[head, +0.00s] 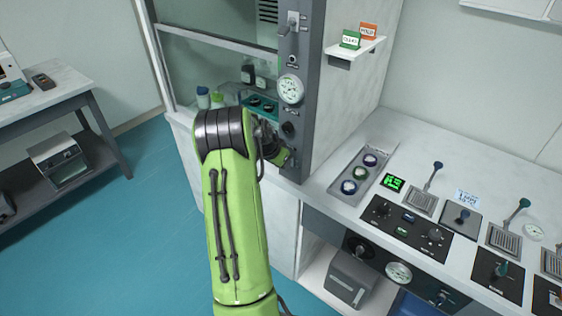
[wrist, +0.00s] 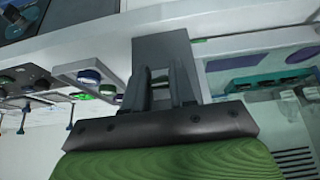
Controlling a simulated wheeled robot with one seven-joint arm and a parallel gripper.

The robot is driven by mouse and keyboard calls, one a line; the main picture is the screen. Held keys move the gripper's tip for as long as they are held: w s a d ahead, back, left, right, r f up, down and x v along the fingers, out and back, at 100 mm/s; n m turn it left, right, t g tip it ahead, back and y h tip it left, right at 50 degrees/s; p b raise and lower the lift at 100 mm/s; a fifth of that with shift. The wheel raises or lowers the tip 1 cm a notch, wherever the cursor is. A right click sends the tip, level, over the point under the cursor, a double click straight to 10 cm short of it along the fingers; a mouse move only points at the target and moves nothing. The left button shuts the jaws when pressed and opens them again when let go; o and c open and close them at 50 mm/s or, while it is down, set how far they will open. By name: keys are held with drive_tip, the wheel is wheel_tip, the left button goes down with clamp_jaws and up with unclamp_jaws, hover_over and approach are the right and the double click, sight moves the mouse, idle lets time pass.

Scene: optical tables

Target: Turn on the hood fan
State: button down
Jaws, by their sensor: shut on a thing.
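The fume hood (head: 215,45) stands at the back, its sash frame and glass on the left of a dark grey front post (head: 316,60). The post carries a lever switch (head: 292,24) at the top, a round white gauge (head: 290,89) and a black knob (head: 288,129). My gripper (head: 284,157) is at the lower part of this post, below the black knob and partly hidden by my green arm. In the wrist view my gripper (wrist: 162,88) has its two fingers close against the grey post (wrist: 160,48). It is shut on a small control there, mostly hidden between the fingers.
Bottles (head: 203,97) and a teal rack (head: 262,104) stand inside the hood. To the right, the white bench (head: 345,190) holds a tray of ringed knobs (head: 362,174), a green display (head: 394,183) and lever panels. A small shelf (head: 354,50) holds two signs.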

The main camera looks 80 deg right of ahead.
drive_tip(key=shift+a+f, duration=0.15)
drive_tip(key=shift+f, duration=0.05)
drive_tip(key=c, duration=0.9)
unclamp_jaws()
drive_tip(key=shift+r, duration=0.1)
drive_tip(key=shift+w+r, duration=0.1)
drive_tip(key=shift+r, duration=0.25)
drive_tip(key=p+v, duration=0.1)
drive_tip(key=v, duration=1.4)
drive_tip(key=shift+r, duration=0.1)
